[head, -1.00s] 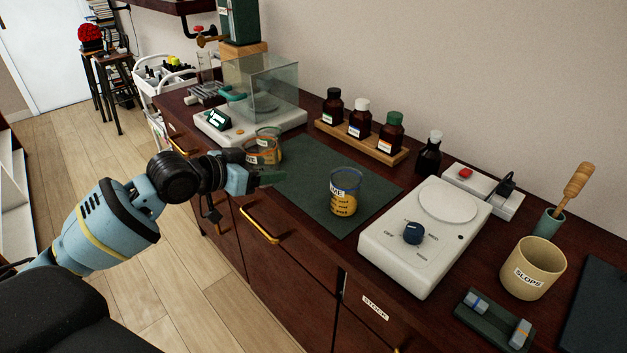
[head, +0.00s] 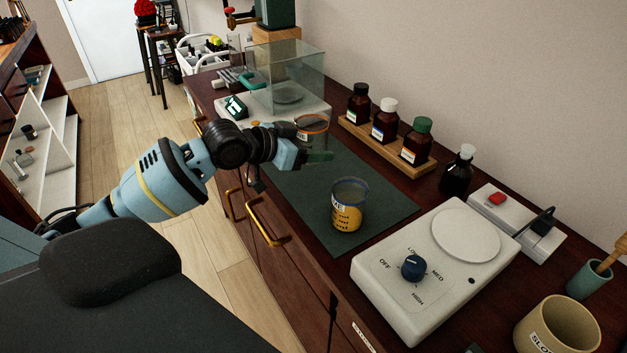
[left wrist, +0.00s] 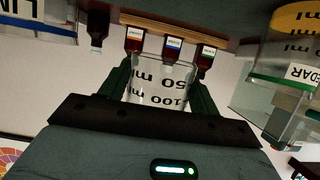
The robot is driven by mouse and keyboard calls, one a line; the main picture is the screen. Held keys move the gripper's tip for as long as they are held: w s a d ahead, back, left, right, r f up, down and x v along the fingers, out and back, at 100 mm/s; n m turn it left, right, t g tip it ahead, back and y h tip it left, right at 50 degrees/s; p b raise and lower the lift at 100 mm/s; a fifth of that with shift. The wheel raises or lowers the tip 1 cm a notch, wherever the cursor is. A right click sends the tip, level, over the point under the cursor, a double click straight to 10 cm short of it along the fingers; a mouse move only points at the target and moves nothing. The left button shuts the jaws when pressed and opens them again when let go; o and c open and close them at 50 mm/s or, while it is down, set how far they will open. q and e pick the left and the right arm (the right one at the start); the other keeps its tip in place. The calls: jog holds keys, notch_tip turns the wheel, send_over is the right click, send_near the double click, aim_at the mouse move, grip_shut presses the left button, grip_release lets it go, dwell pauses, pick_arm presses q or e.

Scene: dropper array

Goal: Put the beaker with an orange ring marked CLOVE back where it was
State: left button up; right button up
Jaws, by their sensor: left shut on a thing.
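My left gripper (head: 314,155) is shut on a clear glass beaker (head: 311,126) with an orange ring, near the left end of the green mat. In the left wrist view this beaker (left wrist: 160,84) sits between both fingers with its 50 ml and 100 ml marks inverted. Its name label is not readable, and I cannot tell its height above the mat. A beaker labelled CEDAR (left wrist: 290,60) with yellow contents is in the left wrist view. My right gripper is out of view.
The green mat (head: 380,190) has bare room around the blue-ringed beaker. A glass-shielded balance (head: 285,75) stands behind the held beaker. Brown bottles stand on a wooden rack (head: 385,150). A white hotplate (head: 440,265) is at the front right.

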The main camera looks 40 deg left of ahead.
aim_at(312, 187)
pick_arm(q)
notch_tip(312, 187, down, 3)
jog(key=shift+f, duration=0.1)
jog(key=shift+w+f, duration=0.1)
jog(key=shift+f, duration=0.2)
notch_tip(312, 187, down, 5)
jog(key=shift+r, duration=0.1)
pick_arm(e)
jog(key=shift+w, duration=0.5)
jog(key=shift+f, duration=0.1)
pick_arm(q)
jog(key=o, duration=1.3)
jog(key=shift+c, duration=0.2)
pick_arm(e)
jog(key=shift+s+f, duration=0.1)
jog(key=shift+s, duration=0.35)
